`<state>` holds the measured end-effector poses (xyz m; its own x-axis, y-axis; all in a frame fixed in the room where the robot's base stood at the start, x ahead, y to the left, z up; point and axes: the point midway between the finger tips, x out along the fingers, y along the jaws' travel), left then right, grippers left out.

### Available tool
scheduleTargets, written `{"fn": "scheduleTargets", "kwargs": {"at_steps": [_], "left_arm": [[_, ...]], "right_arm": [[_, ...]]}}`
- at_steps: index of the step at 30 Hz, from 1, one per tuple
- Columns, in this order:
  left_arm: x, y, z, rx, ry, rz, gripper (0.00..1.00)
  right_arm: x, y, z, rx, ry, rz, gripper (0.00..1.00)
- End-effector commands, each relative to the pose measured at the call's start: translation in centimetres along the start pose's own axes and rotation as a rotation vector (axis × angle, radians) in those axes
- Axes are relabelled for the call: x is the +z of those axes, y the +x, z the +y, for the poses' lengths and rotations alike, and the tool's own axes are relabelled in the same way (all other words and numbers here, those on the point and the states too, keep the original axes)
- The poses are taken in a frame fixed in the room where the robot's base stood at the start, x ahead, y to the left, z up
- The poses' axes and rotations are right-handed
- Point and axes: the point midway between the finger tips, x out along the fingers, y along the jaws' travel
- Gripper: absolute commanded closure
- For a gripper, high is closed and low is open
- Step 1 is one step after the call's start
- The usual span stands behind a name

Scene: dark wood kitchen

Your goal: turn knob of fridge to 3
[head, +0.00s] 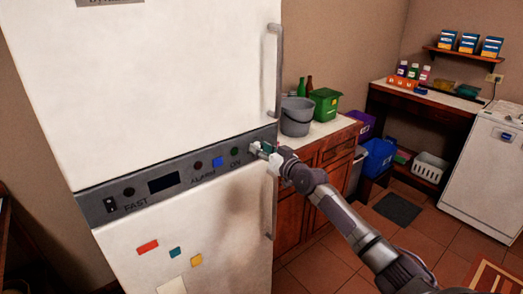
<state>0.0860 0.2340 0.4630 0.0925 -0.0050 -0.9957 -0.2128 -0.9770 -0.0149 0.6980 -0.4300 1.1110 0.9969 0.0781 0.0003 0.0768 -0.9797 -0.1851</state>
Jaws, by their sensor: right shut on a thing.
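The white fridge (140,90) stands at the left with a grey control panel (215,161) between its upper and lower doors. The panel carries a dark display, small round buttons, a blue square and lettering such as FAST and ALARM. My right gripper (257,150) is at the right end of the panel, shut on the knob there. The knob is hidden behind the fingers, and its number marks cannot be read. My left gripper is not in view.
Vertical door handles (274,75) run along the fridge's right edge, close to my right gripper. A wooden cabinet (318,175) with a grey bucket (297,116) and a green bin (325,104) stands behind. A white appliance (485,175) is at the right. Tiled floor lies open between.

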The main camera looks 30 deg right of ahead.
Motion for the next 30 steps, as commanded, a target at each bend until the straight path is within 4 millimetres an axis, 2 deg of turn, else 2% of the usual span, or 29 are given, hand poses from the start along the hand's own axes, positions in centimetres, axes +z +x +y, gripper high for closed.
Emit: {"fn": "scheduleTargets", "kwargs": {"at_steps": [14,30], "left_arm": [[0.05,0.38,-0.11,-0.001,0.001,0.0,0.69],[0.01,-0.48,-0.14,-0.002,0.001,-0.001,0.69]], "right_arm": [[0.1,0.01,0.27,0.0,0.449,0.0,0.96],[0.22,0.0,0.54,0.001,0.963,0.0,0.96]]}}
